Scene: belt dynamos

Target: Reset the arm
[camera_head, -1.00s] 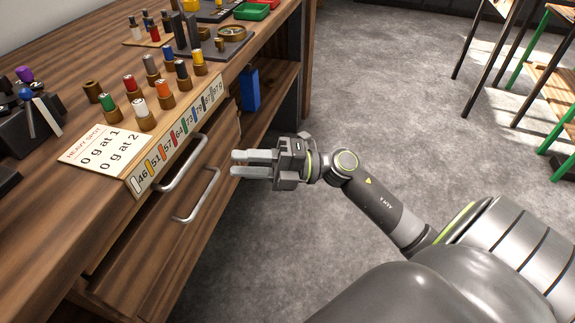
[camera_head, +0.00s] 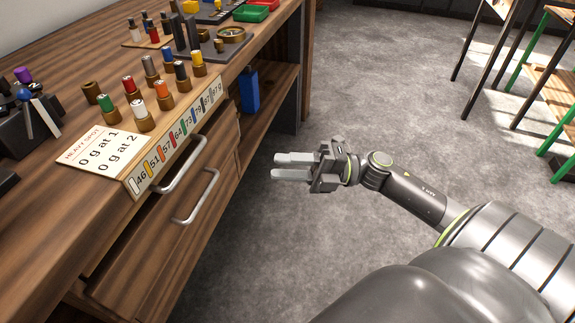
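My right gripper (camera_head: 274,166) is in the camera_head view, in the air over the grey floor, to the right of the workbench. Its two pale fingers point left toward the bench and are apart, with a narrow gap and nothing between them. My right arm reaches in from the lower right and touches nothing. My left gripper is not in view.
The wooden workbench (camera_head: 45,215) fills the left, with drawer handles (camera_head: 197,197) facing my gripper. On it are a "Heavy spot" card (camera_head: 102,150), several coloured-top cylinders (camera_head: 162,92) and a label strip. A blue object (camera_head: 249,90) is on the shelf. Floor around the gripper is clear.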

